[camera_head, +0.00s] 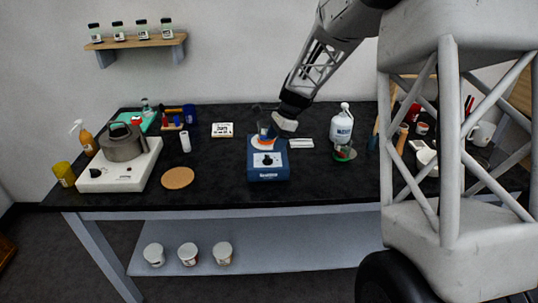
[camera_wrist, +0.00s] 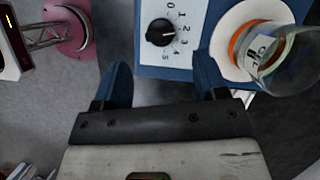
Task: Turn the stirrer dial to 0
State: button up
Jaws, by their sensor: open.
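The blue stirrer (camera_head: 268,178) stands at the table's front middle with a white dial panel on its front. In the wrist view the stirrer (camera_wrist: 140,72) shows its black dial (camera_wrist: 160,32) beside numbers 0 to 5. The dial's white mark seems to point near 2 or 3, too small to be sure. A glass beaker (camera_wrist: 289,57) stands on the stirrer's round white and orange top. My gripper (camera_wrist: 162,75) is open and empty, its blue fingers spread apart below the dial in that view. In the head view my gripper (camera_head: 285,123) is above the stirrer's back right; its fingertips are unclear.
A white hot plate (camera_head: 120,172) with a grey kettle (camera_head: 122,143) stands left. A cork mat (camera_head: 178,178) lies between it and the stirrer. A white bottle (camera_head: 341,122) and a green-based flask (camera_head: 344,151) stand right. The table front right of the stirrer is clear.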

aim_at(268, 156)
jog(key=shift+x, duration=3.2)
jog(key=c, duration=0.9)
